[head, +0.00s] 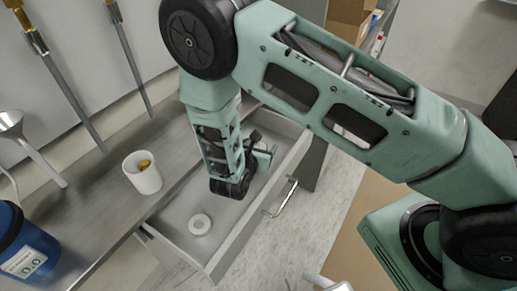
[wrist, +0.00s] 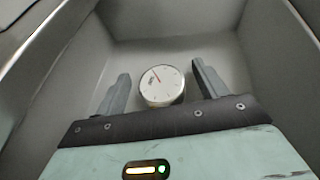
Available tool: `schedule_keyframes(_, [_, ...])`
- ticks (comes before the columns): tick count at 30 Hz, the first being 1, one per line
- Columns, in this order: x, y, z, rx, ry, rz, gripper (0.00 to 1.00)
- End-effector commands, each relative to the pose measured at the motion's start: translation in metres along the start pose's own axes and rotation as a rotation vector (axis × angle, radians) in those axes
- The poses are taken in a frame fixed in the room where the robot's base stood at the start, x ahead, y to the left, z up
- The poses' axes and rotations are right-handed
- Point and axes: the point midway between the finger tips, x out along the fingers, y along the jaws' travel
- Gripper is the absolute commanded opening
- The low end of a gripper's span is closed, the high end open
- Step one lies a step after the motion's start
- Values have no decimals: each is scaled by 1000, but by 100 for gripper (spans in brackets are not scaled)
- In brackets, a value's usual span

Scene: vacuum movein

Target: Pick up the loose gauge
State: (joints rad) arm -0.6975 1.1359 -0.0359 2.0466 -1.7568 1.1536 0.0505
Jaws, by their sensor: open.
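A white ring-shaped item (head: 199,224) lies on the drawer floor nearer the camera.
The drawer walls stand close around my gripper. A metal counter (head: 100,215) runs along the left, holding a white cup (head: 142,173) with something yellow inside and a blue container (head: 27,245). A drawer handle (head: 282,198) sticks out at the front. Metal rods (head: 62,83) hang on the wall.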

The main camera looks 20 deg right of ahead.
Motion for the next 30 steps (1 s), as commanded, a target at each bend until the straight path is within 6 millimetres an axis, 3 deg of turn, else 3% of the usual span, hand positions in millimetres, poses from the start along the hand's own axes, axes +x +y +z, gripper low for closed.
schedule_keyframes(2, [0,0,0,0,0,0,72])
schedule_keyframes(3, [0,0,0,0,0,0,66])
schedule_keyframes(8, [0,0,0,0,0,-1,21])
schedule_keyframes(20, [-2,0,4,1,-1,-1,21])
schedule_keyframes(26, [-9,1,22,4,-2,0,21])
schedule_keyframes(30, [-19,1,45,5,-2,1,21])
